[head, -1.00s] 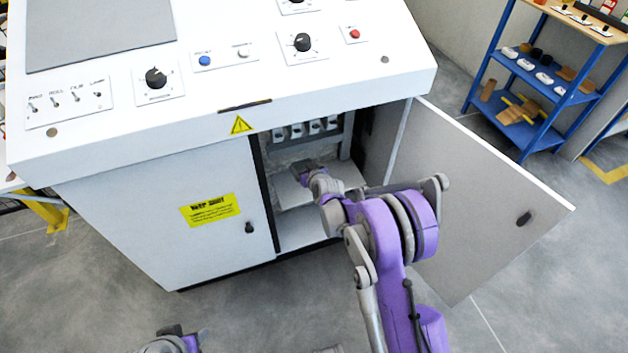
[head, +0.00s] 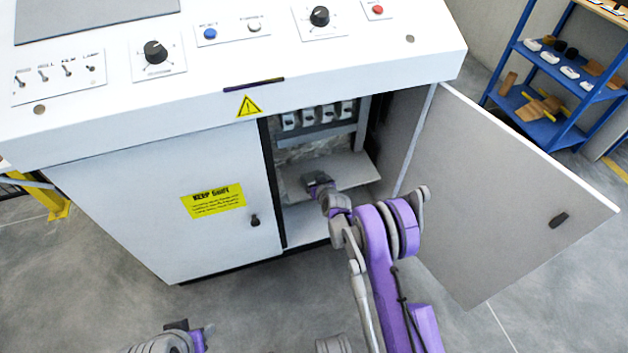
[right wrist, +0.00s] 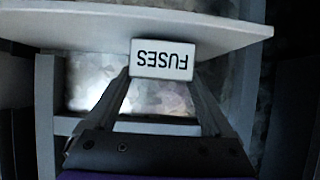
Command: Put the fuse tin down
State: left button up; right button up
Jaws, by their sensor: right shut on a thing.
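The fuse tin (right wrist: 162,59) is a small white box marked FUSES, its lettering upside down in the right wrist view. My right gripper (right wrist: 163,80) is shut on it, one finger on each side. In the head view the right gripper (head: 318,180) is inside the open cabinet, at the pale shelf (head: 352,170). The tin cannot be made out there. In the wrist view the tin overlaps the edge of the shelf (right wrist: 90,25); I cannot tell whether it touches. My left gripper (head: 183,328) is low in the head view, its jaws unclear.
The cabinet door (head: 510,190) stands open to the right of my right arm. A row of white fuse units (head: 318,115) is above the shelf inside. The closed left panel (head: 150,215) bounds the opening. A blue rack (head: 590,95) stands far right.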

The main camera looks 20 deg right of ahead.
jog(key=shift+f, duration=0.3)
jog(key=o, duration=1.4)
jog(key=shift+f, duration=0.1)
jog(key=shift+r, duration=0.35)
jog(key=s+a+r+g+p, duration=0.2)
jog(key=s+a+r+g, duration=0.1)
jog(key=s+r, duration=1.85)
jog(key=s+r+g, duration=0.1)
jog(key=s+g, duration=0.3)
jog(key=s, duration=2.1)
jog(key=shift+s+d+r+m+g+h, duration=0.25)
jog(key=shift+d+r+m+g+h, duration=0.05)
jog(key=shift+d+r+g, duration=0.1)
